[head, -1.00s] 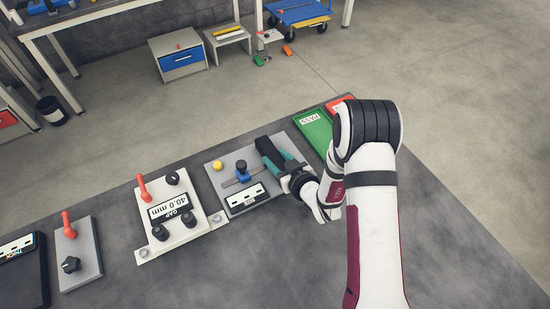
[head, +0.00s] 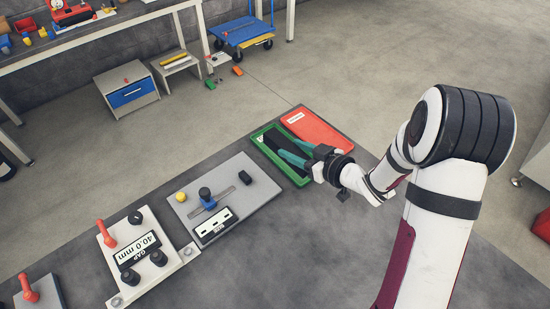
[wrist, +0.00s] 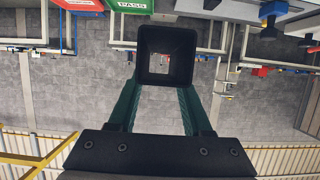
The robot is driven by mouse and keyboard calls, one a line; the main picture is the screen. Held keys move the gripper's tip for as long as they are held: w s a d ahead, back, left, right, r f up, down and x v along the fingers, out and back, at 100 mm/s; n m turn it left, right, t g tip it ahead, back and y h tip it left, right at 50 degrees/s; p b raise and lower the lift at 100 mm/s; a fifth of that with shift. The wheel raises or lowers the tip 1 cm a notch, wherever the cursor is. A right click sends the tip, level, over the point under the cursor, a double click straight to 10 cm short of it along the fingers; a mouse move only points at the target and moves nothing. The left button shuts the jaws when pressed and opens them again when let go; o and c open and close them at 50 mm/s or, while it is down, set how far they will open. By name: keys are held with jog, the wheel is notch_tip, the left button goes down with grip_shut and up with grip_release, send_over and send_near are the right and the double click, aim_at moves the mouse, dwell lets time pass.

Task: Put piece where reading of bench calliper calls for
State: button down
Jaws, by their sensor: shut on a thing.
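My gripper (head: 290,153) has teal fingers shut on a black piece (wrist: 165,55), a square-ended hollow block in the wrist view. In the head view the dark piece (head: 272,142) shows over the green tray (head: 284,176), partly hidden by the fingers; its height above the tray is unclear. The green tray, marked PASS, also shows in the wrist view (wrist: 131,5). A red tray (head: 322,132) lies beside it. The bench calliper (head: 208,200) is on a grey plate; its display (head: 215,227) shows small marks that I cannot read.
A gauge panel (head: 140,250) marked GAP reads 40.0 mm and has black knobs and a red lever (head: 106,235). A yellow button (head: 181,197) and a black block (head: 244,177) are on the calliper plate. The bench's near right surface is clear.

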jog(key=w+d, duration=0.7)
jog(key=d, duration=0.3)
jog(key=w+a+f, duration=0.1)
jog(key=a+f, duration=0.1)
jog(key=a, duration=0.1)
jog(key=w+a+f, duration=0.1)
jog(key=a+f, duration=0.2)
jog(key=a, duration=0.1)
jog(key=w+a+f, duration=0.2)
jog(key=a, duration=0.1)
jog(key=shift+a+f, duration=0.25)
notch_tip(320, 180, down, 4)
jog(key=shift+a+f, duration=0.1)
jog(key=shift+f, duration=0.1)
jog(key=shift+c, duration=1.7)
grip_release()
